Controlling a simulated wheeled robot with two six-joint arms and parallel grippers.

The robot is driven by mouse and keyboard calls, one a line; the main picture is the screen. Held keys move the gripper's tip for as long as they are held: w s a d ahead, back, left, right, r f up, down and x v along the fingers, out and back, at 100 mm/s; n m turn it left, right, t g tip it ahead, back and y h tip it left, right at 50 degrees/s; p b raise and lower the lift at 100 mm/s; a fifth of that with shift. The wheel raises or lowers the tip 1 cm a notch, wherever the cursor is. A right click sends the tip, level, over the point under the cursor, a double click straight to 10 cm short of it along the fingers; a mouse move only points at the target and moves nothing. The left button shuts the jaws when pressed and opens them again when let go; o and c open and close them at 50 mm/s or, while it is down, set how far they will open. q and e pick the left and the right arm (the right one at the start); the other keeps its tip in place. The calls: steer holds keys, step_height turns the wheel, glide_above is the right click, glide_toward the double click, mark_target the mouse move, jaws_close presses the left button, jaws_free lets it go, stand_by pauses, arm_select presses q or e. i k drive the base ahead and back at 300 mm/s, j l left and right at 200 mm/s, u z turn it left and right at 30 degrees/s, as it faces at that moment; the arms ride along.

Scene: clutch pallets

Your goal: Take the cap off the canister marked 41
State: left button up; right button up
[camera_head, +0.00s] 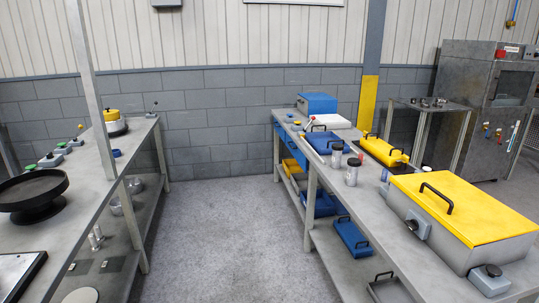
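Two small grey canisters stand upright on the right bench (375,213). The nearer canister (352,176) has a dark cap (354,162) on top. The farther canister (337,158) stands just behind and to its left, and its top also looks dark. Any number on either one is too small to read, so I cannot tell which is marked 41. Neither of my grippers is in view.
A large grey box with a yellow lid (470,212) stands at the near right. A yellow case (384,151) and a blue case (325,142) lie near the canisters. The left bench (95,205) holds a black round dish (32,192). The floor (225,220) between the benches is clear.

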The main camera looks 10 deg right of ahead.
mark_target(336, 156)
steer(key=i, duration=0.85)
steer(key=i+j+z, duration=0.15)
steer(key=i, duration=0.7)
steer(key=i+j+z, duration=0.1)
steer(key=i+z, duration=0.35)
steer(key=i+j+z, duration=0.2)
steer(key=z, duration=0.3)
steer(key=i+j+z, duration=0.65)
steer(key=j+z, duration=0.15)
steer(key=z, duration=0.15)
steer(key=i+j+z, duration=0.15)
steer(key=j+z, duration=0.3)
